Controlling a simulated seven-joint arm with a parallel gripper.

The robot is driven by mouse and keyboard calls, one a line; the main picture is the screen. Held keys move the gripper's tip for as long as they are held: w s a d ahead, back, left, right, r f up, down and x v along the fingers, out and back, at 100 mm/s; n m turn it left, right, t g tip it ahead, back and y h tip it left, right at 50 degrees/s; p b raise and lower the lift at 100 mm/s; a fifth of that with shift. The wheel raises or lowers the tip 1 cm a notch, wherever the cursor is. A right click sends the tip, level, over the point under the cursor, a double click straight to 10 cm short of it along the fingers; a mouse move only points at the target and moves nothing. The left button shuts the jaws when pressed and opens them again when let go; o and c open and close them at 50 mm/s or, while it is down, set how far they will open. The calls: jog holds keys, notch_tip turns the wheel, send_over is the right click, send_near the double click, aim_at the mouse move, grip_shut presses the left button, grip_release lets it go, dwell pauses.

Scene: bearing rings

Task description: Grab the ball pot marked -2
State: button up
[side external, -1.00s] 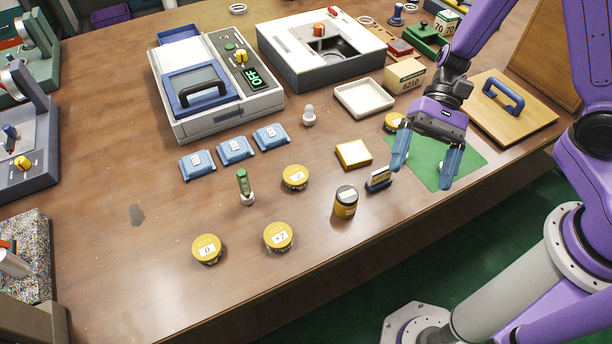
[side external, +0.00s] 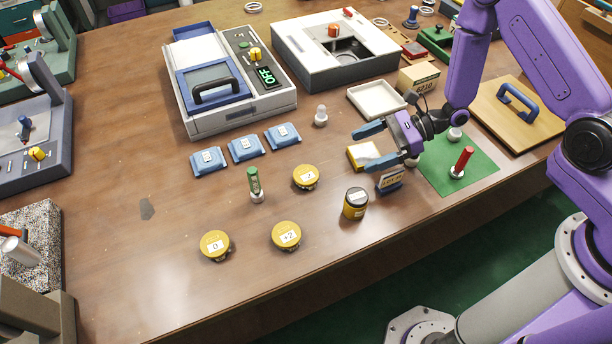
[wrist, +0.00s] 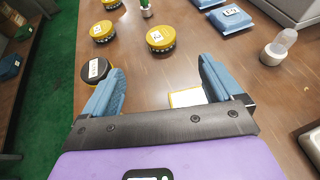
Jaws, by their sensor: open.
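Several yellow-lidded ball pots stand on the brown table. One (side external: 305,177) has a label that looks like -2, though the sign is hard to read; it also shows in the wrist view (wrist: 160,39), beyond my fingertips. The pot marked +2 (side external: 286,235) and the pot marked 0 (side external: 215,245) stand nearer the front left. My gripper (side external: 372,147) is open and empty, to the right of the likely -2 pot and apart from it, its fingers pointing left. In the wrist view its fingers (wrist: 161,67) are spread wide.
A yellow-edged white block (side external: 362,155) lies under my gripper. A dark-lidded jar (side external: 355,203) and a small dark sign stand (side external: 390,181) are in front. The front-left table is mostly clear.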

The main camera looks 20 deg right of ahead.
aim_at(307, 174)
jog(key=x, duration=1.4)
jog(key=c, duration=1.2)
jog(key=shift+c, duration=0.2)
